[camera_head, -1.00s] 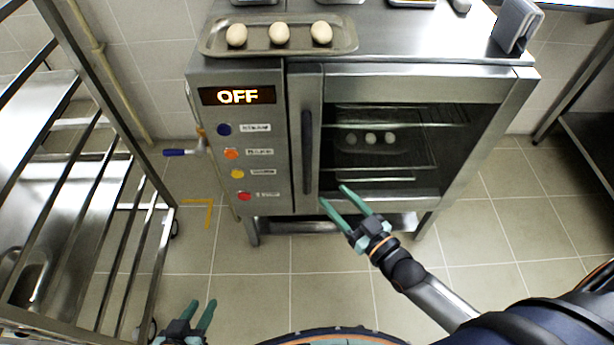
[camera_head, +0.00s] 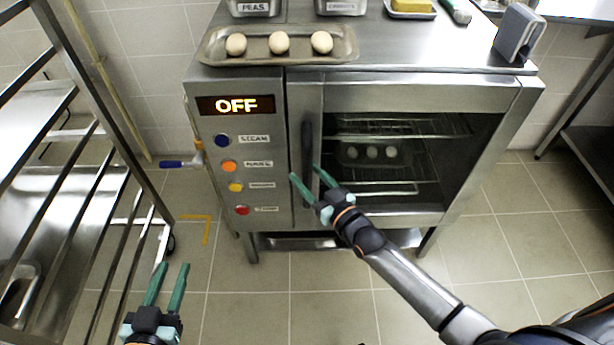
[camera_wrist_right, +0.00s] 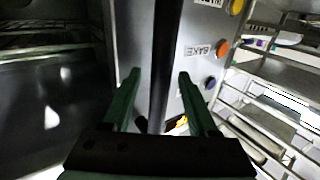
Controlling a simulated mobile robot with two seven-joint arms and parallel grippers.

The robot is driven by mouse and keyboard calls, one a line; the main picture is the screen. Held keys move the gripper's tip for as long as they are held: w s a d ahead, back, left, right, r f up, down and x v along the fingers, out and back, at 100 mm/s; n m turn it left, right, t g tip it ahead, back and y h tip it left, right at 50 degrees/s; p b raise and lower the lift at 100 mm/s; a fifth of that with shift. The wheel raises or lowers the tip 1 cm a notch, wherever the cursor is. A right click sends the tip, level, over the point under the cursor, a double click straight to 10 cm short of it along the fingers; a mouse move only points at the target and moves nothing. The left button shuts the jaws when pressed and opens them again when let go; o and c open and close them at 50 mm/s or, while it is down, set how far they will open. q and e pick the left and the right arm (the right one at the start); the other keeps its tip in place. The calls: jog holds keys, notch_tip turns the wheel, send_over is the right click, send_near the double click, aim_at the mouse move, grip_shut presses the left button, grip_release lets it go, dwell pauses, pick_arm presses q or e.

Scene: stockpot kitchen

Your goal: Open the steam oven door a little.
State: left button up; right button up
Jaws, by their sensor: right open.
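The steam oven (camera_head: 245,150) stands ahead with its glass door (camera_head: 470,150) closed, as far as I can see. Its display reads OFF. The dark vertical door handle (camera_head: 307,140) is on the door's left side. My right gripper (camera_head: 304,174) is open at the lower part of the handle, with its green fingers on either side. In the right wrist view the handle (camera_wrist_right: 162,60) runs between the two open fingers (camera_wrist_right: 158,85); contact does not show. My left gripper (camera_head: 168,270) is open and empty at the lower left, above the floor.
A tray (camera_head: 215,47) with three eggs lies on the oven top, near containers and a grey block-like object (camera_head: 517,33). A metal rack (camera_head: 120,190) stands at left. A blue-handled valve (camera_head: 178,163) sticks out of the oven's left side. Floor before the oven is clear.

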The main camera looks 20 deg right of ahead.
jog(key=shift+w+a, duration=0.1)
jog(key=shift+w, duration=0.1)
jog(key=shift+c, duration=0.2)
grip_shut()
dwell(1.2)
